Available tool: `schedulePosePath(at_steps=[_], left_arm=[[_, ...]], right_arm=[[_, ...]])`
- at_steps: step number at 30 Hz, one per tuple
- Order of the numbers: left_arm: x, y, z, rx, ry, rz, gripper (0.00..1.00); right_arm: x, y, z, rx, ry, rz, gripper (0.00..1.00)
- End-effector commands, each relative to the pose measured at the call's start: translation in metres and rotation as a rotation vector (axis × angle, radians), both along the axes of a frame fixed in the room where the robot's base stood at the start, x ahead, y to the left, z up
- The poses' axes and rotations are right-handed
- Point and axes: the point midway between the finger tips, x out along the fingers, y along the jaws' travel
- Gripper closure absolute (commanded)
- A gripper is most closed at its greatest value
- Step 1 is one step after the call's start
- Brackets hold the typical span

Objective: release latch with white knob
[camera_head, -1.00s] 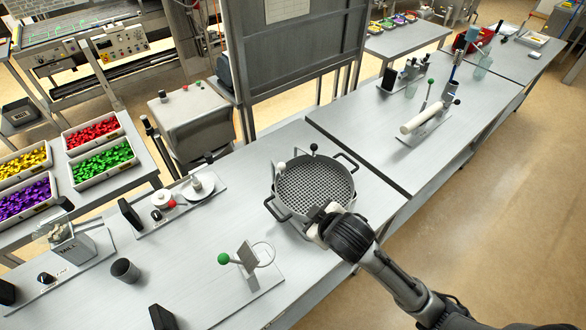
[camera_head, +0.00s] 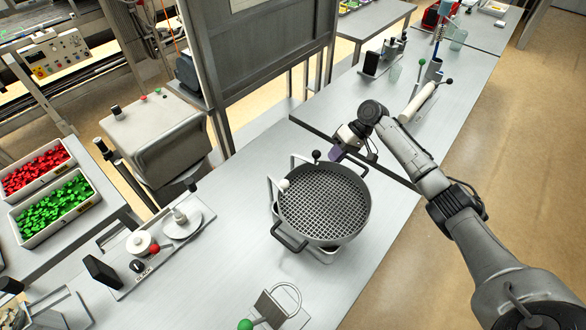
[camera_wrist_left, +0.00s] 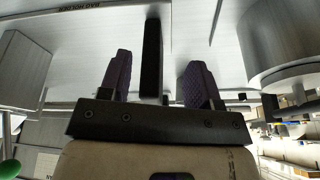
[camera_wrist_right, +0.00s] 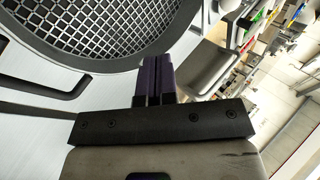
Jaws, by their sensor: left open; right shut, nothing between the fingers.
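A round dark pan with a mesh screen (camera_head: 322,203) stands on the table with a handle on each side. A white knob (camera_head: 283,185) sits at its left rim on a pale bracket. A black knob (camera_head: 316,154) stands at its back rim. My right gripper (camera_head: 337,154) is shut and empty, just right of the black knob and apart from the white knob. In the right wrist view its purple fingers (camera_wrist_right: 157,78) are together below the mesh screen (camera_wrist_right: 95,25). My left gripper (camera_wrist_left: 158,80) is open and empty; it is out of the head view.
A wire loop stand with a green knob (camera_head: 246,325) is in front of the pan. A plate with a white jar and red knob (camera_head: 154,249) is at the left. A white cylinder fixture (camera_head: 418,103) stands beyond my right arm.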

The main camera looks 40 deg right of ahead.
Motion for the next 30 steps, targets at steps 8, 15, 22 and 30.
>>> schedulePosePath(at_steps=[8,15,22,30], left_arm=[[-0.002,0.000,-0.001,0.000,0.004,0.000,0.43],[-0.003,-0.001,-0.001,-0.002,0.007,0.001,0.43],[-0.003,-0.001,-0.001,-0.002,0.006,0.001,0.43],[-0.002,-0.001,-0.008,-0.003,0.004,0.001,0.43]], right_arm=[[-0.003,0.014,0.012,0.223,0.016,-0.012,1.00],[-0.004,0.017,0.016,0.258,0.031,-0.019,1.00],[-0.003,0.017,0.016,0.256,0.032,-0.019,1.00],[0.000,0.031,0.003,0.256,0.031,-0.017,1.00]])
